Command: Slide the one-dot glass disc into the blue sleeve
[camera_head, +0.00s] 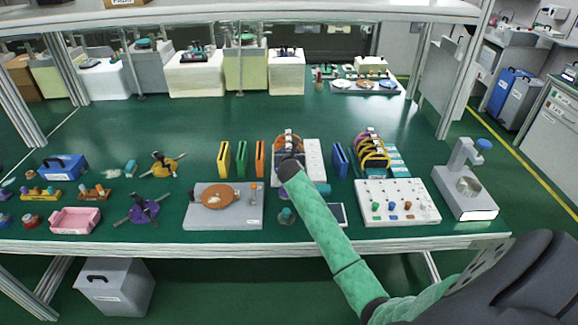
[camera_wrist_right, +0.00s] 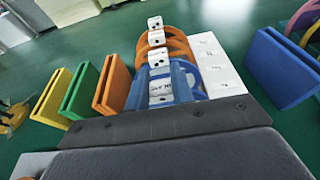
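The blue sleeve (camera_head: 339,160) stands upright right of a disc rack; it also shows at the right of the right wrist view (camera_wrist_right: 283,68). The rack holds several upright discs with white dotted tabs, including orange discs (camera_wrist_right: 178,43) and a blue-rimmed disc (camera_wrist_right: 192,76). The nearest white tab (camera_wrist_right: 160,92) lies just beyond my right gripper's dark body. I cannot read for sure which tab has one dot. My right gripper (camera_head: 291,168) is over the rack's near side, partly hiding it. Its fingertips are not clearly seen. My left gripper is out of view.
Yellow (camera_head: 224,158), green (camera_head: 241,158) and orange (camera_head: 260,158) sleeves stand left of the rack. A grey plate with a brown disc (camera_head: 218,196) is in front of them. Another disc rack (camera_head: 373,152) and a white panel with knobs (camera_head: 398,203) are at right.

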